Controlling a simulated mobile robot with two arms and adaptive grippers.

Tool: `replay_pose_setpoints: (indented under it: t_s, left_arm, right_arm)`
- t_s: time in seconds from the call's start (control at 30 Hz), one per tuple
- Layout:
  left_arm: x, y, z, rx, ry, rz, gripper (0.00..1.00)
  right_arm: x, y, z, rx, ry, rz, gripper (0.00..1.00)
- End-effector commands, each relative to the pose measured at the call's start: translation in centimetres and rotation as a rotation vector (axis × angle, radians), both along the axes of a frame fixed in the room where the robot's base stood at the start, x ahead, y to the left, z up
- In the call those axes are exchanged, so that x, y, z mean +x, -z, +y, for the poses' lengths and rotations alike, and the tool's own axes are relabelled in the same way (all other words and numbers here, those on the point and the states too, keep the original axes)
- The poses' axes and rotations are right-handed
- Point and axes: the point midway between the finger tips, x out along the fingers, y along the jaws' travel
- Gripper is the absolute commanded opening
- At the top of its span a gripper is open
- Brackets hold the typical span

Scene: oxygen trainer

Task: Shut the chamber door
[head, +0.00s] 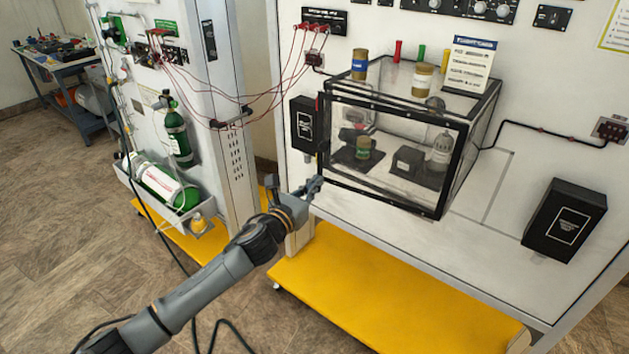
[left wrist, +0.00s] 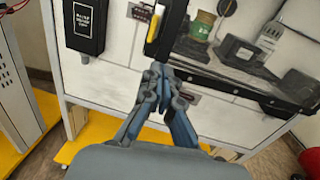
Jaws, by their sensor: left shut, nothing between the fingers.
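The chamber is a clear box with a black frame (head: 458,165), mounted on the white panel. Its black-framed front door (head: 380,196) stands at or close to the front of the box; I cannot tell whether a gap remains. In the left wrist view the door's dark upright edge (left wrist: 166,35) has a yellow handle (left wrist: 154,22) on it. My left gripper (head: 315,184) is shut and empty at the door's lower left corner. In the left wrist view its fingertips (left wrist: 157,72) are just below that edge; contact is unclear. My right gripper is out of view.
Jars (head: 422,80) and a sign (head: 470,62) stand on the chamber; a jar (head: 362,148) and dark blocks are inside. A black box (head: 303,125) is left of the door, another (head: 564,218) lower right. A yellow base (head: 370,300) lies below.

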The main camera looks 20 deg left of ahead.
Motion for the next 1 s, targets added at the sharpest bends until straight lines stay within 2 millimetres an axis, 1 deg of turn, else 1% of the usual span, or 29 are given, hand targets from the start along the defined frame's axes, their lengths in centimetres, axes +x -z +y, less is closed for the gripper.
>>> replay_pose_setpoints:
  t_s: [0.4,0.47,0.6,0.67,1.0]
  left_arm:
    - [0.4,0.0,0.0,0.000,-0.001,-0.001,0.00]
    - [0.8,0.0,-0.1,-0.001,-0.001,-0.002,0.00]
    - [2.3,-0.1,-0.3,0.001,-0.001,-0.002,0.00]
    - [2.6,0.0,-0.4,0.000,0.000,-0.001,0.00]
    - [2.5,0.0,-0.3,-0.001,0.000,0.000,0.00]
  right_arm:
    - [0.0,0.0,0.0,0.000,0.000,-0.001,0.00]
    - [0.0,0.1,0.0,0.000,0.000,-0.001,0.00]
    - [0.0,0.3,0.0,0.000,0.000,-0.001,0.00]
    - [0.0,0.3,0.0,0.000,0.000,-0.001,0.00]
    - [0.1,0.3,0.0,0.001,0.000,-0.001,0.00]
